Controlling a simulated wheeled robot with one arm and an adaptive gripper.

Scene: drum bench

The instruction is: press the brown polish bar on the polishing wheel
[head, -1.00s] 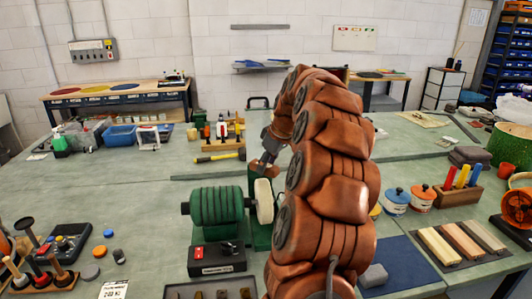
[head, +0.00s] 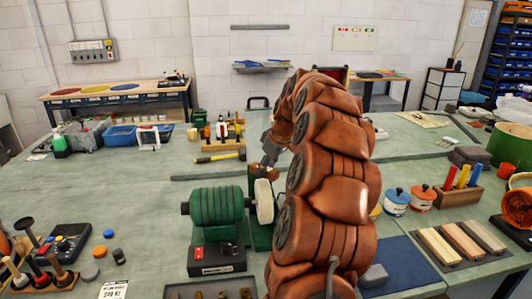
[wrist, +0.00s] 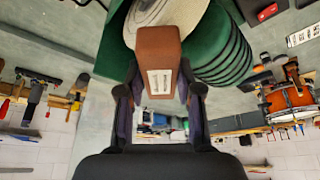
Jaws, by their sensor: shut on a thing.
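The brown polish bar (wrist: 159,48) is held between the fingers of my gripper (wrist: 160,92), with a pale label on its near face. The bar's far end overlaps the pale polishing wheel (wrist: 160,10) in the wrist view; I cannot tell whether they touch. In the head view the wheel (head: 264,202) is on the right end of the green ribbed motor (head: 216,206). My gripper (head: 268,156) is just above and behind the wheel there, with the bar (head: 264,172) small at its tip. My arm covers the area right of the wheel.
A switch box (head: 217,258) stands in front of the motor, with a tray (head: 180,291) nearer still. A yellow-black hammer (head: 215,157) lies behind. Pots (head: 396,202) and a blue mat (head: 402,264) are to the right. The bench left of the motor is fairly clear.

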